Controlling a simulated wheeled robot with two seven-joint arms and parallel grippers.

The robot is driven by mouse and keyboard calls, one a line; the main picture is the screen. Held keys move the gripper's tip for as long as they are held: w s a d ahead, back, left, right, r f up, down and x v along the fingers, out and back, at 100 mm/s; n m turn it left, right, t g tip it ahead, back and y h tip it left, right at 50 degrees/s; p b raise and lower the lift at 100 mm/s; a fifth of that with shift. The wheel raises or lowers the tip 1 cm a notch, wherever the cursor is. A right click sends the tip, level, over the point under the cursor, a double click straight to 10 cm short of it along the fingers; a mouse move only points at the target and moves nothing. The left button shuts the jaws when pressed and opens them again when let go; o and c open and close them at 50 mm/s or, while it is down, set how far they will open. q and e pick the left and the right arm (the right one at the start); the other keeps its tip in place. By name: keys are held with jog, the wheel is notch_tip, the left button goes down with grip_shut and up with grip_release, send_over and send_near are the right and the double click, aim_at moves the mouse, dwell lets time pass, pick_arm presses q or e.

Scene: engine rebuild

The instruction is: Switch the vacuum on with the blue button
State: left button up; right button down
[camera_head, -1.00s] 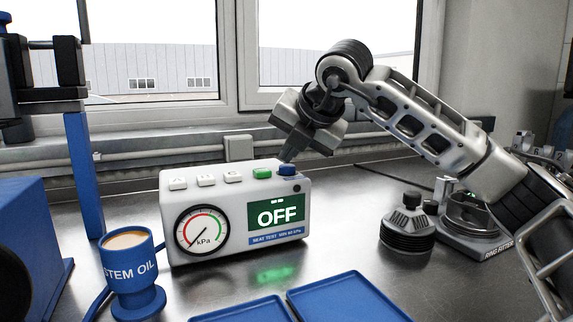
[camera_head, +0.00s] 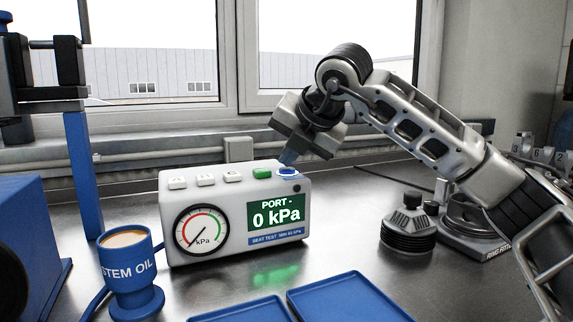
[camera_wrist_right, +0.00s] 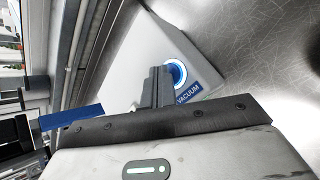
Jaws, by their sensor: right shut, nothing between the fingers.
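The white vacuum tester (camera_head: 235,215) stands on the metal bench. Its screen (camera_head: 275,213) reads "PORT -" and "0 kPa". The blue button (camera_head: 288,171) at its top right has a lit ring; in the right wrist view the glowing blue button (camera_wrist_right: 176,73) shows beside the "VACUUM" label. My right gripper (camera_head: 287,158) is shut and empty, pointing down at the button. Its fingertips overlap the button's edge in the picture; I cannot tell whether they touch it. The dial's (camera_head: 202,230) needle points to the lower left. My left gripper is not seen.
A blue stem oil cup (camera_head: 132,279) stands at the tester's left front. Blue trays (camera_head: 345,300) lie in front. A black and grey fitting (camera_head: 408,226) and the ring fitter (camera_head: 470,240) stand at right. A blue post (camera_head: 84,175) rises at left.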

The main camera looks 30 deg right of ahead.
aim_at(290, 170)
jog(key=shift+r, duration=0.3)
jog(key=shift+r+p, duration=2.3)
jog(key=shift+r, duration=0.75)
jog(key=shift+f, duration=0.1)
